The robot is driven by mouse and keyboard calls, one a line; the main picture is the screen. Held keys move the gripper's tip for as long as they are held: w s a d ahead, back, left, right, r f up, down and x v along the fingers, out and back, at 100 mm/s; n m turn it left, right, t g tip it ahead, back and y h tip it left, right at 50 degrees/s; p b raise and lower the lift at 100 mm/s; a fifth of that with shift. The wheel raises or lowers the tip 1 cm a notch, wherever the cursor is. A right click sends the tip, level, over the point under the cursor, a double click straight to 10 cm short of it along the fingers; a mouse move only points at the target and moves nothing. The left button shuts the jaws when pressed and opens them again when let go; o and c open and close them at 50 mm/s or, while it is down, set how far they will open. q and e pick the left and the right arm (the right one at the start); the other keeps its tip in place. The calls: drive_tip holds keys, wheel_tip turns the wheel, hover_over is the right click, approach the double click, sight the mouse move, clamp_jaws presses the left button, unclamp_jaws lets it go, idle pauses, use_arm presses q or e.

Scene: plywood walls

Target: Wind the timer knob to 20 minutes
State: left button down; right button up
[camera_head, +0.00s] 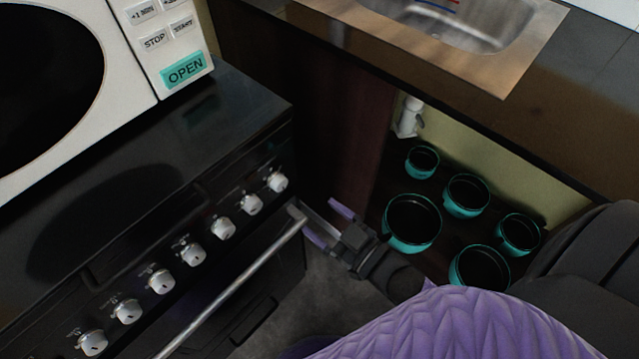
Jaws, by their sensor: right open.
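A row of several white knobs runs along the front of the black stove, from the rightmost knob (278,182) to the leftmost knob (92,342). Small markings sit above the knobs, too small to read, so I cannot tell which one is the timer knob or where it points. My right gripper (327,224) is open and empty, with purple pads on its fingers. It is just right of the oven handle's upper end and below and right of the rightmost knob, apart from the knobs in the picture. My left gripper is not in view.
The oven handle (232,290) is a metal bar below the knobs. A white microwave (135,90) stands on the stove top (235,110). Several teal-rimmed black pots (412,222) sit in the open space under the sink (440,28). Grey floor shows below my gripper.

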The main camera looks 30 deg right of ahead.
sight(283, 186)
drive_tip(key=shift+n+y, duration=0.3)
drive_tip(key=shift+n, duration=0.4)
drive_tip(key=b+x, duration=0.1)
drive_tip(key=x, duration=0.5)
drive_tip(key=b+x, duration=0.1)
drive_tip(key=x, duration=0.2)
drive_tip(key=shift+w+d+f+b, duration=0.1)
drive_tip(key=shift+w+f+b, duration=0.15)
drive_tip(key=shift+w+b, duration=0.05)
drive_tip(key=shift+w+r, duration=0.1)
drive_tip(key=shift+w, duration=0.3)
clamp_jaws()
drive_tip(key=shift+r+n+p, duration=0.15)
drive_tip(key=shift+n+p, duration=0.3)
drive_tip(key=shift+n, duration=1.75)
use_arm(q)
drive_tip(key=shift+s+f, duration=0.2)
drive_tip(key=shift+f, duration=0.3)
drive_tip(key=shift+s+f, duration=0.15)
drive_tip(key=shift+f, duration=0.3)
